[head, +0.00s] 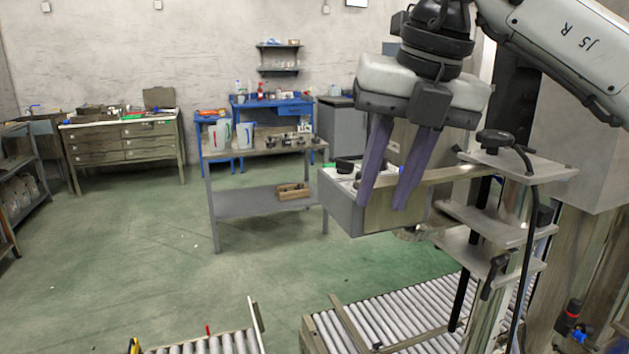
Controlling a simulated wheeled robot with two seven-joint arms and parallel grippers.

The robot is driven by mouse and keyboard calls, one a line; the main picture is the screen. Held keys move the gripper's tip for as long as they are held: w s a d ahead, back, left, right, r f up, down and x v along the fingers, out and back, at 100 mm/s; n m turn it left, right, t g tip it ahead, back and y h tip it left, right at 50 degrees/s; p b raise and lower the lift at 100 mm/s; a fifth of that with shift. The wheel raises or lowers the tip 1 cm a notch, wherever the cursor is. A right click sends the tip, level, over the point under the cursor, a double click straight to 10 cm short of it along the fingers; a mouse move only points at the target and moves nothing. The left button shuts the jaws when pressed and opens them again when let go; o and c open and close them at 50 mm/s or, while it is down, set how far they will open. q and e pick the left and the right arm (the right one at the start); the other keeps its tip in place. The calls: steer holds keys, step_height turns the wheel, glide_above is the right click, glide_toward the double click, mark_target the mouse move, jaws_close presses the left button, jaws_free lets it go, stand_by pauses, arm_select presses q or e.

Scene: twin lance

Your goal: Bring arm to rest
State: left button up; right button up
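My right gripper (382,204) hangs at the upper right with its two purple fingers pointing down. The fingers stand apart, and I see nothing held between them. My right arm (565,50) comes in from the upper right corner. In the picture the fingers overlap a grey open-topped box (340,204) behind them; I cannot tell the distance between them. My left gripper is not in view.
A stand with shelf plates (515,168) and black clamps is close at the right. Roller conveyors (400,310) run along the bottom. A grey workbench (250,203) and a blue bench (270,100) stand further back. The green floor at the left is clear.

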steer(key=s+a+f+g+y, duration=0.2)
steer(key=s+a+f+y, duration=0.1)
steer(key=a+y, duration=0.35)
steer(key=s+a+f+g+y, duration=0.2)
steer(key=s+a+g+y, duration=0.1)
steer(key=a+y, duration=0.3)
steer(key=s+a+f+g+y, duration=0.25)
steer(key=a+y, duration=0.25)
steer(key=a, duration=0.3)
steer(key=w+d+f+m+t+h, duration=0.2)
steer(key=w+d+f+m+t, duration=0.35)
steer(key=m+t, duration=0.55)
steer(key=w+d+f+m+t+h, duration=0.25)
steer(key=d+f+m+t, duration=0.45)
steer(key=m+t, duration=0.4)
steer(key=d+f+m+h, duration=0.5)
steer(key=f+m+h, duration=0.15)
steer(key=f, duration=0.65)
steer(key=s+d+f+m+g+h, duration=0.2)
steer(key=s+d+f+g+h, duration=0.1)
steer(key=s+f, duration=0.8)
steer(key=s+d+f+m+g+h, duration=0.3)
steer(key=s+d+f+g, duration=0.2)
steer(key=s+f, duration=0.5)
step_height(320, 180, down, 4)
steer(key=d, duration=0.2)
steer(key=shift+s+d+r+m+g, duration=0.15)
steer(key=shift+s+d+m+g, duration=0.15)
steer(key=shift+s+m+g, duration=0.1)
steer(key=shift+c, duration=0.4)
